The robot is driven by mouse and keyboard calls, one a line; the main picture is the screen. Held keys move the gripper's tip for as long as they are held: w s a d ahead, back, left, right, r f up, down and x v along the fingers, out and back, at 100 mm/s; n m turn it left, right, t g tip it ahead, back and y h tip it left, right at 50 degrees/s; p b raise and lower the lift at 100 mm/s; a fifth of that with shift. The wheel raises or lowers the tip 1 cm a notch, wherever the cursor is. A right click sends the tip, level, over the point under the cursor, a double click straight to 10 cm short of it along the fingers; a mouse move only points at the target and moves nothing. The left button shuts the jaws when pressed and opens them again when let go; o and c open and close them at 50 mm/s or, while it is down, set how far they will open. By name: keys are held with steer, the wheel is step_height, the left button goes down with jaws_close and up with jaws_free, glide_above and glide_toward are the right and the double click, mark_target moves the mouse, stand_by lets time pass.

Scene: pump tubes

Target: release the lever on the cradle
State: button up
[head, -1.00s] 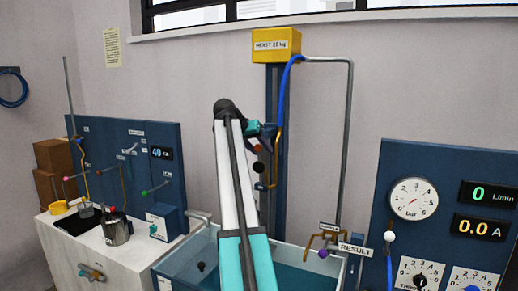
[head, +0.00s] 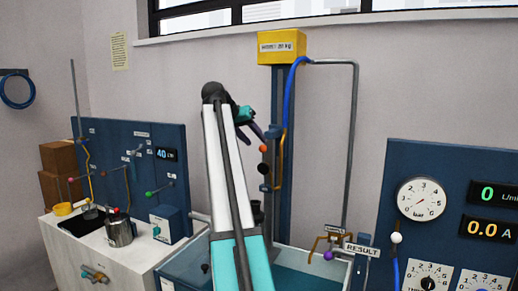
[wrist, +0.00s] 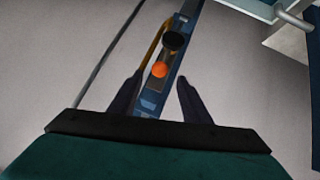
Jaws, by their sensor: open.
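A blue upright post (head: 278,190) stands at the middle of the head view under a yellow hoist box (head: 281,46). An orange ball knob (head: 264,149) and a black ball knob (head: 263,168) sit one above the other on its left side. In the wrist view, the orange knob (wrist: 160,69) shows between the finger lines and the black knob (wrist: 174,41) lies beyond it. My gripper (head: 253,138) is open and empty, just left of the post, apart from the knobs; its fingers (wrist: 160,77) also show in the wrist view. I cannot tell which part is the cradle.
A water tank (head: 305,263) stands below. A gauge panel (head: 450,170) is on the right, and a bench with a blue panel (head: 130,170) is on the left.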

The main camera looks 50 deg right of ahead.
steer(key=b+v, duration=0.1)
steer(key=v, duration=0.5)
stand_by(0.5)
